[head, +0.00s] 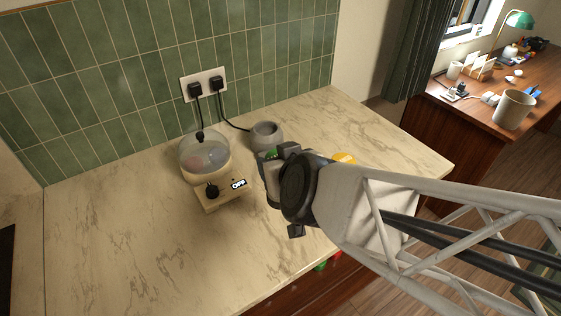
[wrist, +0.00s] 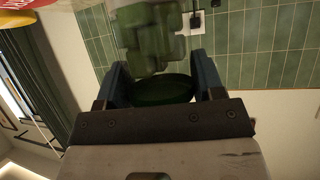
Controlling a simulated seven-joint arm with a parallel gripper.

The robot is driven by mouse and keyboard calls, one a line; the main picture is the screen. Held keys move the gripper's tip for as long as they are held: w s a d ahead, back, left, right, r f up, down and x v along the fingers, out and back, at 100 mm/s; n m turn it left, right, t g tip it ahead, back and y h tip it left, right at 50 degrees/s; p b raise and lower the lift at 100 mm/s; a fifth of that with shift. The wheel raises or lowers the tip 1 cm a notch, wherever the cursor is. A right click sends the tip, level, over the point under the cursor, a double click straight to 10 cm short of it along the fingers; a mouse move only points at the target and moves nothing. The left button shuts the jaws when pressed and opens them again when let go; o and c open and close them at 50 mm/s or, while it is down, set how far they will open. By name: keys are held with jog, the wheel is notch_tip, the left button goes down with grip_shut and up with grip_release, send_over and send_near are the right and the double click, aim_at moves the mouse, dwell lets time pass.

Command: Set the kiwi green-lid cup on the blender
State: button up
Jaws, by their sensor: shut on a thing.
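In the wrist view my gripper (wrist: 164,78) is shut on the kiwi green-lid cup (wrist: 147,38), a clear cup with green chunks inside and a dark green lid between the fingers. In the head view the cup is mostly hidden behind my gripper; only a bit of green shows. A squat grey round unit (head: 266,134) with a cord, which looks like the blender base, stands just behind my gripper. I cannot tell whether the cup touches it.
A cream appliance (head: 222,199) with a clear bowl and an "OFF" display stands to the left. A wall socket (head: 204,84) feeds both cords. A yellow-orange item (head: 344,158) sits right of my gripper. Red and green bits show by the front edge. The left counter is clear.

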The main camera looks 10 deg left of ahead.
jog(key=w+a+r+m+t+h, duration=0.1)
jog(key=w+a, duration=0.4)
jog(key=w, duration=0.9)
jog(key=w+a+r+m+h, duration=0.1)
jog(key=w+a+m+h, duration=0.2)
jog(key=w, duration=1.1)
jog(key=shift+w+a+m+t, duration=0.2)
jog(key=shift+a+m+t, duration=0.15)
jog(key=shift+a, duration=0.85)
jog(key=shift+f, duration=0.1)
jog(key=shift+f, duration=2.75)
jog(key=shift+f, duration=0.65)
jog(key=o, duration=0.8)
